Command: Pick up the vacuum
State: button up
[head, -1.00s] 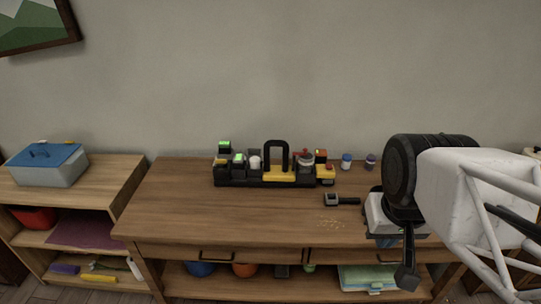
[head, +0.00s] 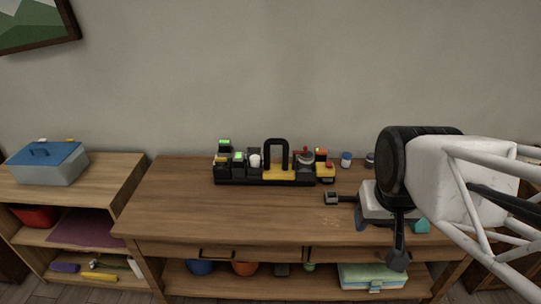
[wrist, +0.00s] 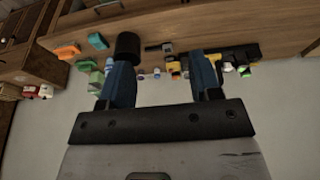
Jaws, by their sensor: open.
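A small tool with a grey head and black handle (head: 341,198) lies on the tabletop beside some crumbs. It may be the vacuum, but I cannot tell for sure. It also shows small in the wrist view (wrist: 158,47). A black cylinder (wrist: 127,47) stands by the left finger in the wrist view; I cannot tell what it is. My gripper (wrist: 161,62) is open, with its two blue fingers apart and nothing seen held between them. In the head view it is over the right part of the table, right of the grey tool, and my arm hides much of that area.
The wooden table (head: 190,215) has a black rack (head: 265,183) of tools and chargers at the back. A teal block (head: 420,226) is at the front right. A side shelf with a blue-lidded box (head: 48,165) stands left. The table's left part is clear.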

jog(key=w+a+f+n+t, duration=0.1)
jog(key=w+a+f+t, duration=0.1)
jog(key=w, duration=0.8)
jog(key=w+a+f+t+y, duration=0.1)
jog(key=w+a+f+t, duration=0.15)
jog(key=w, duration=0.85)
jog(key=w+a+f+n+t, duration=0.1)
jog(key=w+a+f+t, duration=0.15)
jog(key=w, duration=0.75)
jog(key=w+a+f+n+t+y, duration=0.1)
jog(key=w+a+f+t, duration=0.15)
jog(key=w, duration=0.25)
jog(key=w+a+f+t+y, duration=0.1)
jog(key=w+a+f+y, duration=0.1)
jog(key=w+a+f, duration=0.3)
jog(key=n+t+y, duration=0.2)
jog(key=t+y, duration=0.1)
send_near(268, 151)
jog(key=x, duration=0.3)
jog(key=shift+w+d+f, duration=0.2)
jog(key=shift+w+d, duration=0.05)
jog(key=shift+w, duration=0.05)
jog(key=shift+w+m, duration=0.1)
jog(key=shift+m, duration=0.2)
jog(key=shift+x, duration=1.2)
jog(key=shift+w+a, duration=0.1)
jog(key=shift+a, duration=0.05)
